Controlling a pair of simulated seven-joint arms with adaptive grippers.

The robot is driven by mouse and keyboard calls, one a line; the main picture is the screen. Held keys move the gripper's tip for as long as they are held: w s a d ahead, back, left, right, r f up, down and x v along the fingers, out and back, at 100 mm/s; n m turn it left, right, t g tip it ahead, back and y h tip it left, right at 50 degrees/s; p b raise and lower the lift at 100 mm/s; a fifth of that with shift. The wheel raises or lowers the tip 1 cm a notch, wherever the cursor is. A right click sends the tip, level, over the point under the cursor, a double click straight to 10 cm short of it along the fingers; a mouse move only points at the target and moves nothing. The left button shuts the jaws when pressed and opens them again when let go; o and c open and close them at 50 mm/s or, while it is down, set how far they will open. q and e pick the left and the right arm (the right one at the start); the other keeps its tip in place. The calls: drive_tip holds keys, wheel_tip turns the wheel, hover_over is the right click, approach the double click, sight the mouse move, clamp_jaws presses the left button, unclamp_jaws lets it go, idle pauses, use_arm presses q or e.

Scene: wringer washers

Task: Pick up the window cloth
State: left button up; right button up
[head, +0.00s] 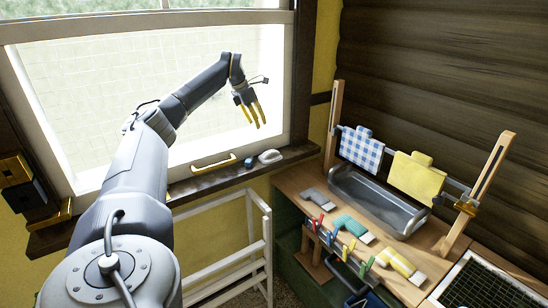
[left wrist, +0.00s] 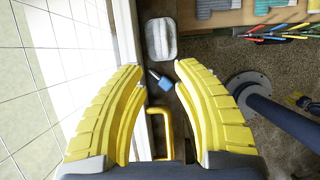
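A pale grey-white folded pad (head: 270,157), which looks like the window cloth, lies at the right end of the dark windowsill. In the left wrist view the pad (left wrist: 161,39) shows beyond the fingertips, wholly visible. My left gripper (head: 252,114) is in front of the window, above the sill and apart from the pad. Its yellow fingers (left wrist: 157,68) are spread open with nothing between them touching.
A small blue item (head: 248,162) and a yellow handle (head: 214,163) are left of the pad. A white rack (head: 258,240) stands below. The bench (head: 300,180) at right holds a metal trough (head: 375,200), several folded cloths and pegs; checked (head: 361,149) and yellow cloths (head: 417,177) hang above.

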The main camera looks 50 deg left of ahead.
use_arm(q)
approach(270, 151)
drive_tip(key=x, duration=0.5)
drive_tip(key=shift+w+r, duration=0.1)
drive_tip(key=shift+w, duration=0.05)
drive_tip(key=shift+x, duration=2.7)
drive_tip(key=shift+o, duration=0.2)
clamp_jaws()
